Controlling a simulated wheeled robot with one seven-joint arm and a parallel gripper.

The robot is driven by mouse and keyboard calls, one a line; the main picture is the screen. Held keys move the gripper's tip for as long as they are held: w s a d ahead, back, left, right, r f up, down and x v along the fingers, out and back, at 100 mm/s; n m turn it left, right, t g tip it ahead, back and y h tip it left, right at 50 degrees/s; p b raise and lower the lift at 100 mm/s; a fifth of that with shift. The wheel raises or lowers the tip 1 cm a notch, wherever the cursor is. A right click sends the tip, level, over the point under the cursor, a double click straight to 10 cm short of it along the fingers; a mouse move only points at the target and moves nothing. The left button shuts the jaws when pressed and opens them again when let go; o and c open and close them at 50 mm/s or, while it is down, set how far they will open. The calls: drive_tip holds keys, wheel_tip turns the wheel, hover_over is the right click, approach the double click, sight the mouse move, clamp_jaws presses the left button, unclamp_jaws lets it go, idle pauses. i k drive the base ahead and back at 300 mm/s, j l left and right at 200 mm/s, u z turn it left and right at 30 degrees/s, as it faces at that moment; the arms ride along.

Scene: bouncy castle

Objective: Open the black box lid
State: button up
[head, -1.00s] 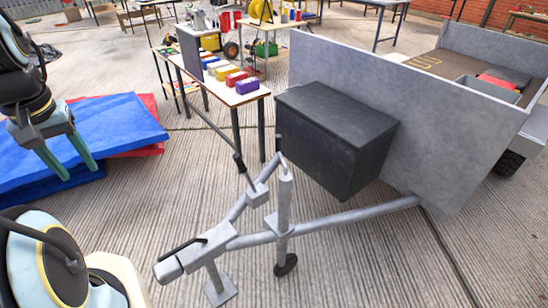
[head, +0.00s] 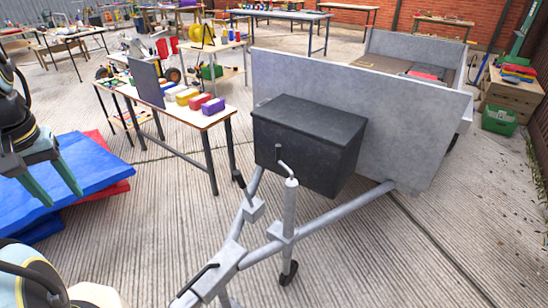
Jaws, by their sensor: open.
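The black box (head: 290,160) is mounted at the front of a grey trailer, above its drawbar. Its lid (head: 312,117) looks shut, lying flat on top. A crank handle (head: 284,165) of the jockey wheel stands in front of the box's front face and hides a little of it. My gripper (head: 60,190) is at the left edge of the head view, well left of the box and apart from it. Its two green fingers are spread and point down, with nothing between them.
The trailer's drawbar (head: 345,206) and jockey wheel post (head: 290,215) stand in front of the box. A table (head: 200,117) with coloured blocks is left of the box. Blue mats (head: 75,170) lie behind my gripper.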

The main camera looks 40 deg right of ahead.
sight(336, 128)
drive_tip(key=i+j+z, duration=0.3)
drive_tip(key=i+j, duration=0.15)
drive_tip(key=i, duration=0.15)
drive_tip(key=i+j+z, duration=0.3)
drive_tip(key=i+j, duration=0.25)
drive_tip(key=i+j+z, duration=0.25)
drive_tip(key=i, duration=0.3)
drive_tip(key=i+j+z, duration=0.25)
drive_tip(key=i+j, duration=0.25)
drive_tip(key=i+l+z, duration=0.1)
drive_tip(key=i, duration=0.4)
drive_tip(key=i+l+z, duration=0.1)
drive_tip(key=i, duration=0.35)
drive_tip(key=l, duration=0.1)
